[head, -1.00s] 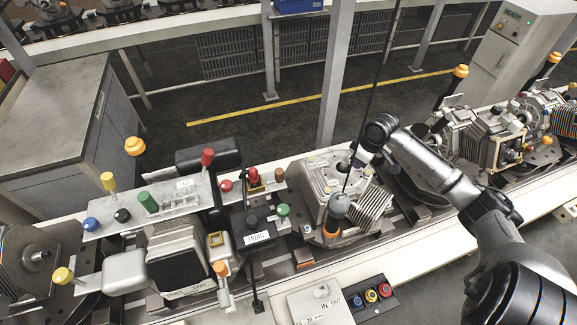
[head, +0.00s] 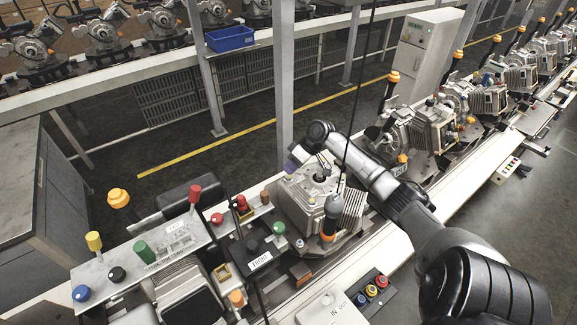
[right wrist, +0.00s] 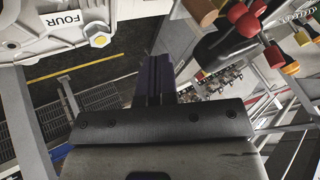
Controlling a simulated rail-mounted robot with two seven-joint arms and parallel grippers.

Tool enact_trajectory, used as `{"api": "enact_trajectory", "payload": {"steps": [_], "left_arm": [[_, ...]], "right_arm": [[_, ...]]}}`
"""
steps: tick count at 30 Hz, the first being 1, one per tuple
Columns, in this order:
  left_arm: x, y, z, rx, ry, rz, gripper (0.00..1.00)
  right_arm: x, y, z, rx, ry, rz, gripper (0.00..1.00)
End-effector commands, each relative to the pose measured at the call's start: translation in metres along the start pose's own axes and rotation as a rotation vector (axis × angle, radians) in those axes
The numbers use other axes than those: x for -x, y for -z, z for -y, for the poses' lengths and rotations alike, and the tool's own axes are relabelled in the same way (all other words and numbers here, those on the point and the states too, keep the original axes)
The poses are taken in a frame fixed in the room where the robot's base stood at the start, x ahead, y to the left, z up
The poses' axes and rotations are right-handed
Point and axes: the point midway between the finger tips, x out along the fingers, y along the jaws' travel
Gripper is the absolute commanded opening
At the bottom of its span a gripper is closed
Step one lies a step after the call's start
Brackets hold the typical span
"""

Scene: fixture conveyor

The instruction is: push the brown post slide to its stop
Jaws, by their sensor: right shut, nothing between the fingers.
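The brown post (head: 265,197) stands at the right end of the row of coloured knobs on the fixture, close to the left side of the grey gearbox housing (head: 295,208). In the right wrist view the brown post (right wrist: 199,11) appears at the top, right of the fingers. My right gripper (head: 291,160) is over the far edge of the housing, up and to the right of the post and apart from it. Its dark purple fingers (right wrist: 155,78) are shut and empty. My left gripper is not in view.
Red knobs (head: 241,203) and a green knob (head: 279,228) stand close to the post. An orange and grey hanging tool (head: 329,222) is in front of the housing. The floor behind the line is open.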

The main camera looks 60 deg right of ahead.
Motion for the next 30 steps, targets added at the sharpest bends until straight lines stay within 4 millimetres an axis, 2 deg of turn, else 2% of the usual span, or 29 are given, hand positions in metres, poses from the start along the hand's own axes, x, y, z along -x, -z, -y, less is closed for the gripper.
{"api": "enact_trajectory", "payload": {"steps": [10, 18, 30], "left_arm": [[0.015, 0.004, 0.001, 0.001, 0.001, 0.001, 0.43], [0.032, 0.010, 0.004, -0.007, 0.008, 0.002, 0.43], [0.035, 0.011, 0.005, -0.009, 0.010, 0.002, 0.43]], "right_arm": [[-0.064, 0.001, 0.002, -0.002, 0.004, 0.000, 0.00], [-0.077, 0.001, 0.029, 0.001, 0.000, 0.001, 0.00], [-0.083, 0.000, 0.036, 0.001, 0.000, 0.000, 0.00]]}}
